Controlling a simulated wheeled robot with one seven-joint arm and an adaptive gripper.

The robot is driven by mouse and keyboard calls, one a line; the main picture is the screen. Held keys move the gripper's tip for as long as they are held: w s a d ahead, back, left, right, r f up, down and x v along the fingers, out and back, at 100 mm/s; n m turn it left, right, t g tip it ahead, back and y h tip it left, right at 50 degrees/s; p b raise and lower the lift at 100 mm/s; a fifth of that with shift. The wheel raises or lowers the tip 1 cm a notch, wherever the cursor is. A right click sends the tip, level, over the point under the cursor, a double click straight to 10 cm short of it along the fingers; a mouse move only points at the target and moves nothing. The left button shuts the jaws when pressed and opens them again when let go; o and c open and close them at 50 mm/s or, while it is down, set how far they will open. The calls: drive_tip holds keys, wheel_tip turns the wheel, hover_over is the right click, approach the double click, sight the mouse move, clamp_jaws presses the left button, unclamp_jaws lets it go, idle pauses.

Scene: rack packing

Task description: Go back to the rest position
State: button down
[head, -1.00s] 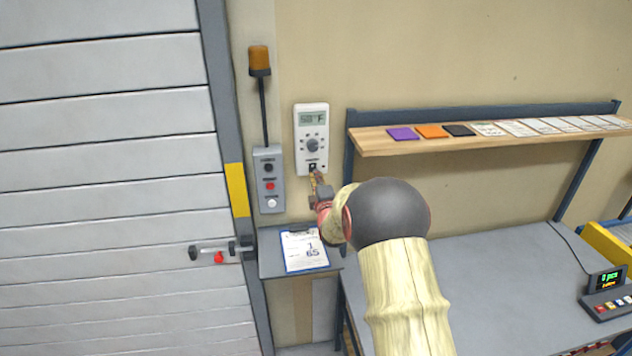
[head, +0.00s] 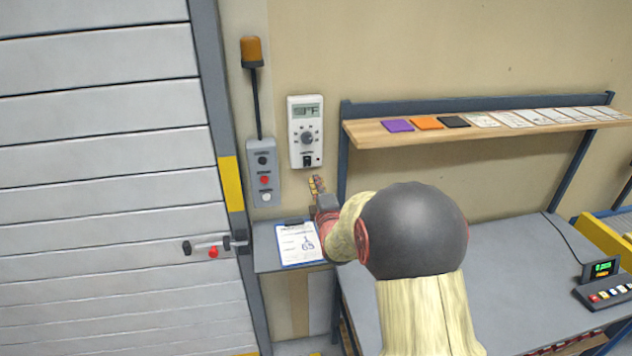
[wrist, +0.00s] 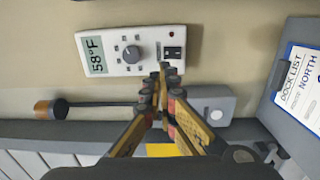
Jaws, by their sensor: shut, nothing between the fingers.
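My gripper (head: 317,184) is shut and empty, in front of the wall just below the white thermostat (head: 306,132). It appears apart from the thermostat in the head view. In the wrist view my gripper (wrist: 166,82) points at the thermostat (wrist: 130,50), whose display reads about 58°F. The thermostat has a round knob and a small dark switch near one end. My arm's dark grey joint and cream cover fill the lower middle of the head view and hide part of the bench.
A grey button box (head: 263,172) with an orange beacon (head: 252,51) is left of the thermostat. A clipboard (head: 299,243) lies on a small shelf below. A wooden shelf (head: 370,136) with cards is right, above a grey bench (head: 510,250). A roller door (head: 100,130) is left.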

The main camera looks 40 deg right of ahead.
idle(0.5)
drive_tip(key=s+a+f+m+g+y, duration=0.25)
drive_tip(key=s+f+m+g, duration=0.2)
drive_tip(key=f, duration=0.35)
drive_tip(key=s+a+f+m+g+y, duration=0.1)
drive_tip(key=s+a+f+m+g, duration=0.3)
drive_tip(key=f, duration=0.4)
drive_tip(key=s+a+r+m+y+b, duration=0.1)
drive_tip(key=s+a+r+b, duration=0.1)
drive_tip(key=s+a, duration=0.6)
drive_tip(key=s+a+r+m+g+y+b, duration=0.1)
drive_tip(key=s+a+r+m+y+b, duration=0.1)
drive_tip(key=s+a+b, duration=0.3)
drive_tip(key=s+a+r+m+g+y+b, duration=0.1)
drive_tip(key=s+a+b, duration=0.3)
drive_tip(key=s+a, duration=0.8)
drive_tip(key=shift+v, duration=1.15)
